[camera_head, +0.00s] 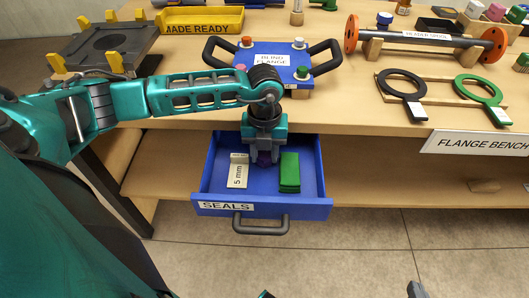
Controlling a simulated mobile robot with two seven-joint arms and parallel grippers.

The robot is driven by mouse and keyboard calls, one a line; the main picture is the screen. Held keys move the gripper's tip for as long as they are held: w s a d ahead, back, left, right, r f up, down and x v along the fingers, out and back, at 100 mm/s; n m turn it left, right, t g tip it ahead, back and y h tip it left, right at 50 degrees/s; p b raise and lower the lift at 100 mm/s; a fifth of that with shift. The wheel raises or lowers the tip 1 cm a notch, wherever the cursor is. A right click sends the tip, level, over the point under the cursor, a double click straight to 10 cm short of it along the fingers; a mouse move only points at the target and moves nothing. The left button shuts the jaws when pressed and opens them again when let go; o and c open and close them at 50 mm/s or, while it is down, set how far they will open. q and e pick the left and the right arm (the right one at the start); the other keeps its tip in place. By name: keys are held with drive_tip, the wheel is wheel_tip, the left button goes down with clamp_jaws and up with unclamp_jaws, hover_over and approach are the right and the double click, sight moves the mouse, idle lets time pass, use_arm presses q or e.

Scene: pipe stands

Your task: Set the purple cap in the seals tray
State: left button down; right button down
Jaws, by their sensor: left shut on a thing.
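The purple cap (264,158) is mostly hidden between the fingers of my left gripper (263,151), which points down and is shut on it. The seals tray is a blue open drawer (212,203) labelled SEALS, pulled out below the bench top. My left gripper is over the back middle of this drawer, between a "5 mm" card and a green stack. I cannot tell whether the cap touches the drawer floor. Only a dark tip, perhaps of my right gripper (415,290), shows at the bottom edge.
In the drawer lie the white 5 mm card (238,172) at left and the green stack (289,173) at right. The blue blind flange (280,60) with coloured caps stands behind on the bench. Bare drawer floor shows between card and stack, in front of the gripper.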

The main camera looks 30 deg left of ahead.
sight(265, 154)
use_arm(q)
drive_tip(key=shift+f, duration=0.2)
drive_tip(key=c, duration=1)
unclamp_jaws()
use_arm(e)
drive_tip(key=shift+f, duration=0.15)
use_arm(q)
drive_tip(key=shift+r, duration=0.15)
drive_tip(key=shift+r, duration=0.3)
drive_tip(key=shift+r+p, duration=1)
drive_tip(key=shift+r, duration=4.8)
use_arm(e)
drive_tip(key=shift+s+d+r, duration=0.3)
drive_tip(key=shift+d+r, duration=0.05)
drive_tip(key=shift+r, duration=0.15)
